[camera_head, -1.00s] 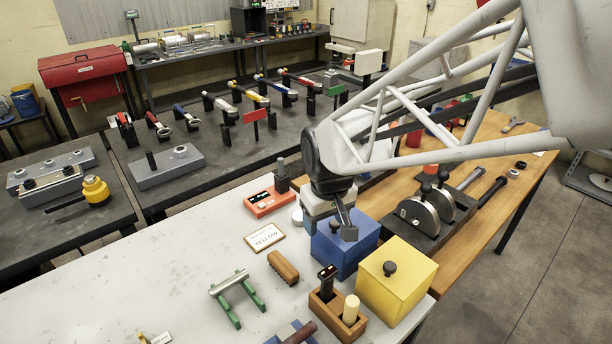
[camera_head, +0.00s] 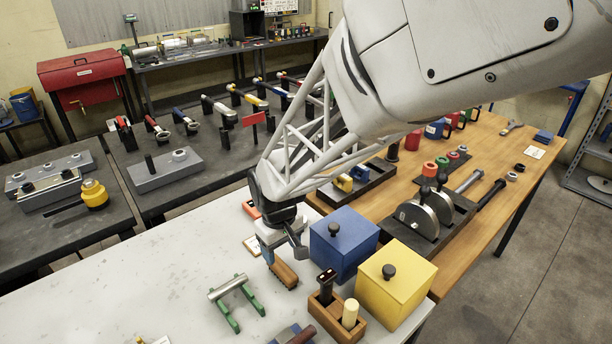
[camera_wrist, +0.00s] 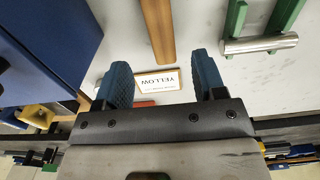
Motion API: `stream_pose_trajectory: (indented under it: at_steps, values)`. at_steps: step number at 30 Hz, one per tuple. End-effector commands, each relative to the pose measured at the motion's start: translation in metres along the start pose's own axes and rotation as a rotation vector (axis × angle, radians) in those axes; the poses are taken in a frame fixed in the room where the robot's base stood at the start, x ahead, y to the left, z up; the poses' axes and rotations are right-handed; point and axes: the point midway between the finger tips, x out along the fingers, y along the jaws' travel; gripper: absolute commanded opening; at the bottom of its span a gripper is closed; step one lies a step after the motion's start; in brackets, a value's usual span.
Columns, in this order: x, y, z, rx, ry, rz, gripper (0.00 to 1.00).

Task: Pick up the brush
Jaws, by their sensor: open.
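The brush (camera_head: 285,274) is a brown wooden block lying on the pale bench top, with its bristles hardly visible. It also shows in the wrist view as a long wooden bar (camera_wrist: 158,28), ahead of and between the two blue finger pads. My gripper (camera_head: 284,252) is open and hangs close above the far end of the brush, partly covering it. In the wrist view the gap of my gripper (camera_wrist: 160,66) is empty. I cannot tell how much height separates the fingers from the brush.
A wooden holder (camera_head: 338,315) with upright handles stands in front. A green stand with a metal bar (camera_head: 229,287) is left.

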Motion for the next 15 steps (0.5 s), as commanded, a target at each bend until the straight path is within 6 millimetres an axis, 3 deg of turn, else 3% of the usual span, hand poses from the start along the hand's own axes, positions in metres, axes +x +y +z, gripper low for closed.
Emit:
stream_pose_trajectory:
  at_steps: [9,15]
  values:
    - [0.022,0.0,0.0,0.0,-0.002,0.0,0.64]
    - [0.025,0.0,0.0,0.0,-0.001,0.0,0.64]
